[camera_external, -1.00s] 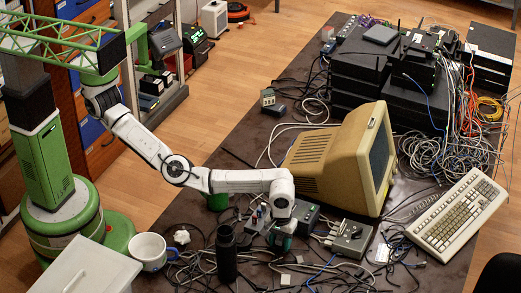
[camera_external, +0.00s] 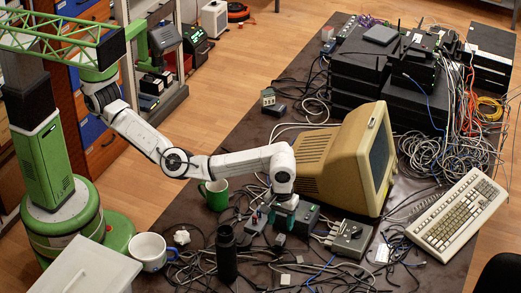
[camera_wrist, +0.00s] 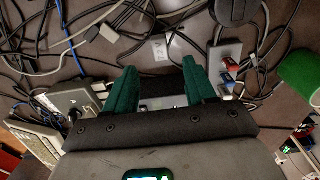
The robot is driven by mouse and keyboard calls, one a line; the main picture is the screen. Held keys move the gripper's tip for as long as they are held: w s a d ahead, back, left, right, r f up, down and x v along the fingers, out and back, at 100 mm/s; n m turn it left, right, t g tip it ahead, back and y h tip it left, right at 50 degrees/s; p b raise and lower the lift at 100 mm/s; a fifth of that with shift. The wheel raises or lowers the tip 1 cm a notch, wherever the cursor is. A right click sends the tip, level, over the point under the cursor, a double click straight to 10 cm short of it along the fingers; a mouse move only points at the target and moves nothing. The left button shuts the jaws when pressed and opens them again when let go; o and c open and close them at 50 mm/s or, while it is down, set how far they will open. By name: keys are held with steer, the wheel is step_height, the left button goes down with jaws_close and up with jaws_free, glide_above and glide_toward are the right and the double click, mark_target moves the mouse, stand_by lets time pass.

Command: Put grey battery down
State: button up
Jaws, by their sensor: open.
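My gripper (camera_external: 284,221) is over the cluttered near part of the dark table, beside a dark grey box (camera_external: 306,216) that looks like the grey battery.
A small plug box (camera_wrist: 226,68) sits right of the fingers, a grey switch box (camera_wrist: 78,100) left. A black bottle (camera_external: 226,252), green mug (camera_external: 215,195), white mug (camera_external: 150,251) and beige monitor (camera_external: 345,158) stand around. Loose cables cover the table.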

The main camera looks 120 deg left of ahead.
step_height(320, 180, up, 2)
steer(key=shift+r, duration=0.1)
stand_by(0.5)
